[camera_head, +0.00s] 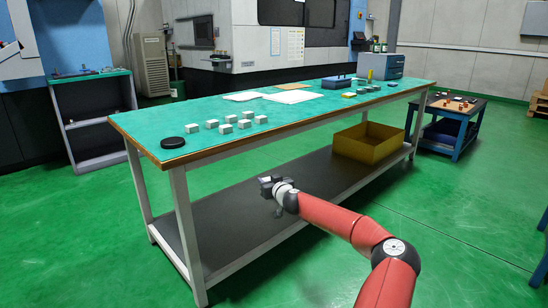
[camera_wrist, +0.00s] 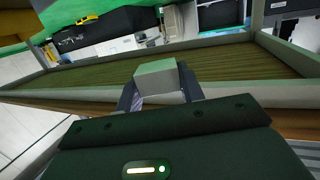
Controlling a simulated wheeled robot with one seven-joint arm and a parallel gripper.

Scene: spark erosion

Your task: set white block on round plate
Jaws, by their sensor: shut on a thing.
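My gripper (camera_head: 268,184) is in front of the long table's near side, below the height of its top. In the wrist view, my gripper (camera_wrist: 160,92) is shut on a pale block (camera_wrist: 158,78), which looks white with a greenish tint and sits between the two fingers. The round plate (camera_head: 172,142), a dark disc, lies on the table's near left corner and looks empty. It is up and to the left of my gripper in the head view. Several other whitish blocks (camera_head: 225,129) stand in rows on the table right of the plate.
The green-topped table (camera_head: 310,113) has a wooden edge and a dark lower shelf (camera_head: 232,210) with a yellow bin (camera_head: 368,143). White sheets (camera_head: 292,96), a blue holder (camera_head: 337,82) and a grey box (camera_head: 380,66) are farther along the top. A blue cart (camera_head: 450,125) stands right.

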